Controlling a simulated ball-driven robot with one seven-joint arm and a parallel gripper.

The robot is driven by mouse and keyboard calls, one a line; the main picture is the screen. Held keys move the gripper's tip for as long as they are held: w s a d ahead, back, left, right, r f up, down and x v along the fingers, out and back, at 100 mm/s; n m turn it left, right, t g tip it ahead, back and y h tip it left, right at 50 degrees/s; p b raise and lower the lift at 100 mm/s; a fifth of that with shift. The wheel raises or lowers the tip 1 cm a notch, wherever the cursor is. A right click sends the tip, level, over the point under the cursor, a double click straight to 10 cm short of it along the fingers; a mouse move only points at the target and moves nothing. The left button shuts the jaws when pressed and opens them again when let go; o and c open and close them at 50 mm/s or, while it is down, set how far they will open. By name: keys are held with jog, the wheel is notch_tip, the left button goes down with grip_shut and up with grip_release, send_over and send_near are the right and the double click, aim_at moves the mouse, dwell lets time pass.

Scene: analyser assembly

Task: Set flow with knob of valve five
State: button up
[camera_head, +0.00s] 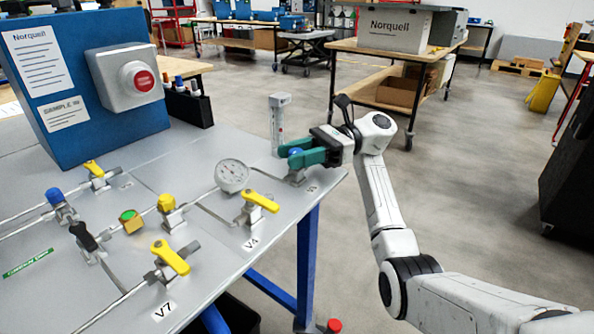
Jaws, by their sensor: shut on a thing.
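Valve five's blue knob (295,151) shows at the right end of the panel, between the green fingers of my gripper (293,155). The gripper reaches in from the right and is shut on the knob. The fingers cover most of the knob, so its setting cannot be seen. The metal valve body (295,177) shows below the fingers, and a small label (312,188) beside it is too small to read surely. A round pressure gauge (232,175) sits on the pipe to the left.
A clear upright flow tube (277,125) stands close behind my gripper. Yellow-handled valves V4 (262,201) and V7 (170,257) are nearer the front edge. A blue box with a red button (143,80) stands at the back left.

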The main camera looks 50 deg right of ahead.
jog(key=shift+a+f+n+g+b, duration=0.1)
jog(key=shift+n+g+b, duration=0.2)
jog(key=shift+g+b, duration=0.35)
jog(key=o, duration=0.9)
jog(key=v, duration=0.5)
jog(key=b+v, duration=0.1)
jog(key=v, duration=0.5)
jog(key=shift+f, duration=0.25)
jog(key=shift+o, duration=0.3)
